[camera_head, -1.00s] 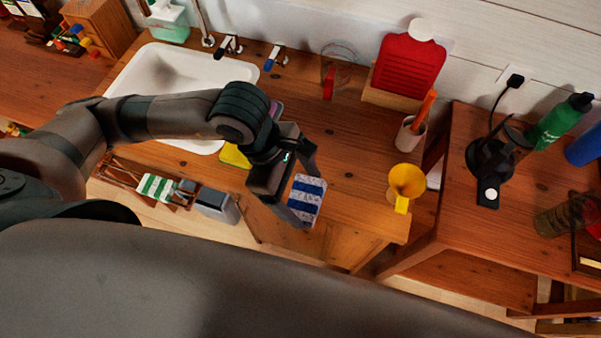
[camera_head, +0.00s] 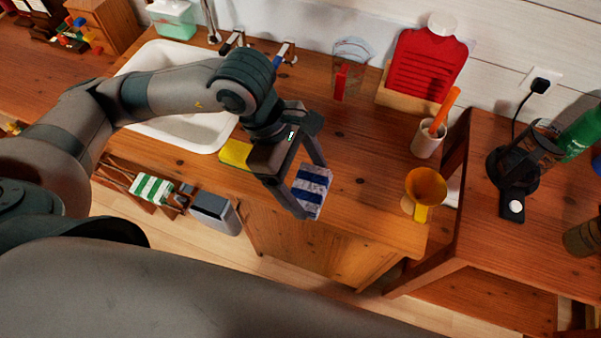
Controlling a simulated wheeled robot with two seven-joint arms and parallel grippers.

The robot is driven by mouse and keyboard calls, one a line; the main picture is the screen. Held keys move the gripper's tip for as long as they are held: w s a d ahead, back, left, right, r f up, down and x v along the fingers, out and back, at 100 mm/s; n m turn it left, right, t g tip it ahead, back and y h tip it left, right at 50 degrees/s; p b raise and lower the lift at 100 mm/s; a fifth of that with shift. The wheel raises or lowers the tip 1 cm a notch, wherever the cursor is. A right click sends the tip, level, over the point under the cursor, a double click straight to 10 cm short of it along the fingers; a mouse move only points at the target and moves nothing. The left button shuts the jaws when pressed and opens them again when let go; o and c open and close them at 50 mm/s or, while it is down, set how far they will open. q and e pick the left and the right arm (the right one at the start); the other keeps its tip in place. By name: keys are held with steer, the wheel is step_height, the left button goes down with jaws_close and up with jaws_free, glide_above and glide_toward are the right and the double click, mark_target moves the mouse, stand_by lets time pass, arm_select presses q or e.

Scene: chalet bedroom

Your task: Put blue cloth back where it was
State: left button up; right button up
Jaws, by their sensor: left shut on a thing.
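A blue-and-white striped cloth (camera_head: 311,189) hangs between the fingertips of my left gripper (camera_head: 312,190), near the front edge of the wooden counter (camera_head: 350,215). The gripper is shut on the cloth. I cannot tell whether the cloth touches the counter. A green-and-white striped cloth (camera_head: 152,189) hangs on a wooden rack (camera_head: 112,172) below the counter front, left of a grey bin. My right gripper is not in view.
A white sink (camera_head: 205,130) lies behind my left arm, with a yellow sponge-like item (camera_head: 235,153) beside it. A grey bin (camera_head: 215,211) is below.

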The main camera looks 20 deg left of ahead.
arm_select(q)
steer(key=w+f+b, duration=0.1)
steer(key=b, duration=0.3)
steer(key=shift+a, duration=0.3)
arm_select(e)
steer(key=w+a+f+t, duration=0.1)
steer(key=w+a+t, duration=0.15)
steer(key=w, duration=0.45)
arm_select(q)
steer(key=w+a+f+p, duration=0.1)
steer(key=w+a+f, duration=0.1)
steer(key=w, duration=0.1)
steer(key=w+f+p, duration=0.1)
steer(key=w, duration=0.1)
steer(key=shift+w+a+p, duration=0.1)
steer(key=shift+a+p, duration=0.2)
steer(key=shift+a, duration=0.1)
steer(key=shift+w+a+f, duration=0.15)
steer(key=shift+w+f, duration=0.3)
steer(key=shift+w, duration=0.05)
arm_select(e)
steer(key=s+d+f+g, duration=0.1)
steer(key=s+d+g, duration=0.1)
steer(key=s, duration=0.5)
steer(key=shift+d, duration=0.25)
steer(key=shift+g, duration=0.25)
